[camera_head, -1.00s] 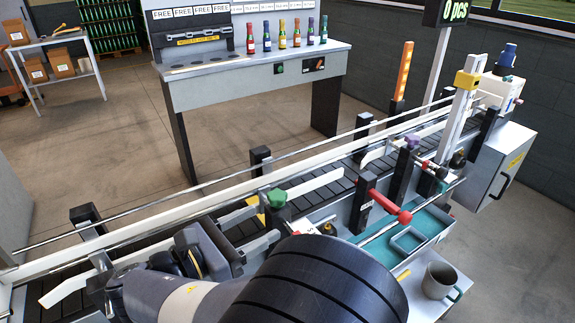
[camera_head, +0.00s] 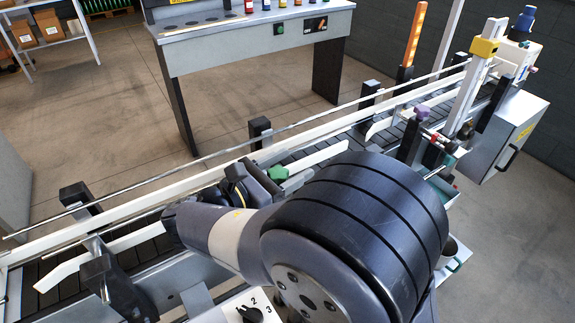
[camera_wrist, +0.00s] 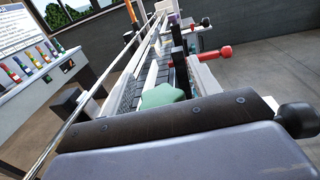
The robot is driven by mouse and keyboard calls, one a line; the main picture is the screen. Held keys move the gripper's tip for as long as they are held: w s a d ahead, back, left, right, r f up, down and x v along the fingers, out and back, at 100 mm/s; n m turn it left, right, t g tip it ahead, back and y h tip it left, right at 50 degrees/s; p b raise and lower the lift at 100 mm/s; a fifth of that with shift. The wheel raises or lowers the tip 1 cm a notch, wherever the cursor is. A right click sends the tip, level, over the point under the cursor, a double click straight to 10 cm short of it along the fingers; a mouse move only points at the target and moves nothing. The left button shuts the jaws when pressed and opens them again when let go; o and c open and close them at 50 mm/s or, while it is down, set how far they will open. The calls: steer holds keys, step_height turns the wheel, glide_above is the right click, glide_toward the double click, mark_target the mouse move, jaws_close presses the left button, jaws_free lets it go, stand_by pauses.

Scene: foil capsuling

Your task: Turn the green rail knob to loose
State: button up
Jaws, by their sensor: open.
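The green rail knob (camera_head: 278,172) sits on its dark post at the near side of the conveyor. In the wrist view the green knob (camera_wrist: 163,96) shows just beyond the dark front edge of my gripper, which hides its lower part. My gripper (camera_head: 262,182) is right beside the knob, on its left in the head view. It is open with nothing held. Its fingertips are mostly hidden, and I cannot tell whether they touch the knob.
The conveyor's guide rail (camera_head: 215,160) runs diagonally past the knob. A red-handled clamp (camera_wrist: 212,53) stands farther along, and a purple knob (camera_head: 422,112) is on another post. A rotary dial (camera_head: 250,313) is near the front. The bench (camera_head: 250,50) stands behind.

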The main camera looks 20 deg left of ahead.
steer(key=c, duration=1)
steer(key=shift+r+n+t+y+p, duration=0.1)
steer(key=shift+n+t+y+p, duration=0.25)
steer(key=shift+y, duration=0.25)
steer(key=shift+a+n+t+y, duration=0.15)
steer(key=shift+n+t+y, duration=0.2)
steer(key=shift+n+y, duration=0.4)
steer(key=n+y, duration=0.1)
steer(key=y, duration=0.1)
steer(key=n+t+y, duration=0.1)
steer(key=shift+w+a+y+p, duration=0.15)
steer(key=shift+y+p, duration=0.15)
steer(key=shift+y, duration=0.05)
steer(key=n+y, duration=0.1)
steer(key=n+y+b, duration=0.1)
steer(key=y, duration=0.1)
steer(key=n+y+b, duration=0.1)
steer(key=y, duration=0.1)
steer(key=shift+a+f+n, duration=0.25)
steer(key=shift+a+n, duration=0.05)
steer(key=shift+a, duration=0.1)
steer(key=shift+a+r+n+y+b, duration=0.1)
steer(key=shift+n+y+b, duration=0.4)
steer(key=shift+y, duration=0.6)
steer(key=shift+a+n+y, duration=0.1)
steer(key=shift+n+y, duration=0.2)
